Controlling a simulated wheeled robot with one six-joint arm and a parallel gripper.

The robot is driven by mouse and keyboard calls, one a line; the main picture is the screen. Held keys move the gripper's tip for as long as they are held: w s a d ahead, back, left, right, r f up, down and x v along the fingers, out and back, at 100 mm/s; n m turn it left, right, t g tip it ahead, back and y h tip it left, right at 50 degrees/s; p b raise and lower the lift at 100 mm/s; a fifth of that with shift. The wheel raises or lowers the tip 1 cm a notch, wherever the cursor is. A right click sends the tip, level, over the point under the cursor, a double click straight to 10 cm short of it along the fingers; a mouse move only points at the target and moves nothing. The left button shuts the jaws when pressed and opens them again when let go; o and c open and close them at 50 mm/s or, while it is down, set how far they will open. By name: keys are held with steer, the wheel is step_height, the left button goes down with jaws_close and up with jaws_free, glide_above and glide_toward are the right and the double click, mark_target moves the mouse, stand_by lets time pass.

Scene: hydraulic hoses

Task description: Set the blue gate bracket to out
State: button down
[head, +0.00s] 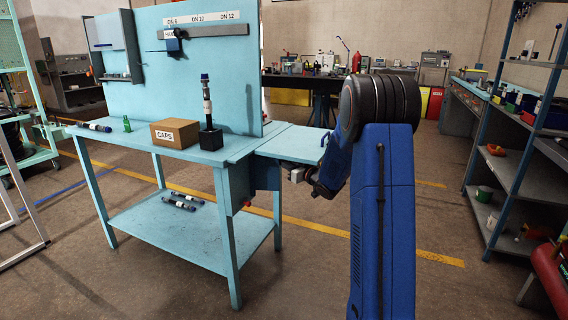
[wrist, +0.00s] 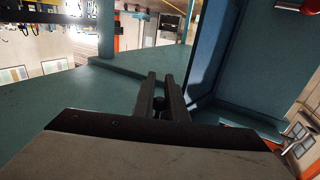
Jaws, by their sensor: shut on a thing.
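The blue gate bracket (head: 267,176) is a dark blue piece under the raised side leaf (head: 293,140), at the right end of the light blue bench. In the wrist view the bracket (wrist: 215,50) is a dark blue panel just right of my fingers, beside the teal end panel. My gripper (head: 292,175) is below the leaf at the bracket's outer side. In the wrist view my gripper (wrist: 160,88) has its dark fingers close together, shut on a small dark round piece that appears to be the bracket's grip. The bracket's exact angle is hard to tell, and its hinge is hidden.
The leaf's teal underside (wrist: 75,105) lies close to my fingers. A red knob (head: 247,204) is on the bench end. The bench top holds a CAPS box (head: 175,133) and a black block (head: 211,140) with an upright hose. Open floor lies right of the bench.

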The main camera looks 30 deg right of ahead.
steer(key=s+a+m+h, duration=0.1)
steer(key=h, duration=0.1)
steer(key=s+m+h, duration=0.1)
steer(key=h, duration=0.1)
steer(key=s+a+m+h, duration=0.1)
steer(key=s+m+h, duration=0.1)
steer(key=shift+s+a+h, duration=0.1)
steer(key=shift+a+h, duration=0.2)
steer(key=c, duration=1.8)
jaws_free()
steer(key=s+a, duration=0.1)
steer(key=s, duration=1.1)
steer(key=shift+a, duration=0.35)
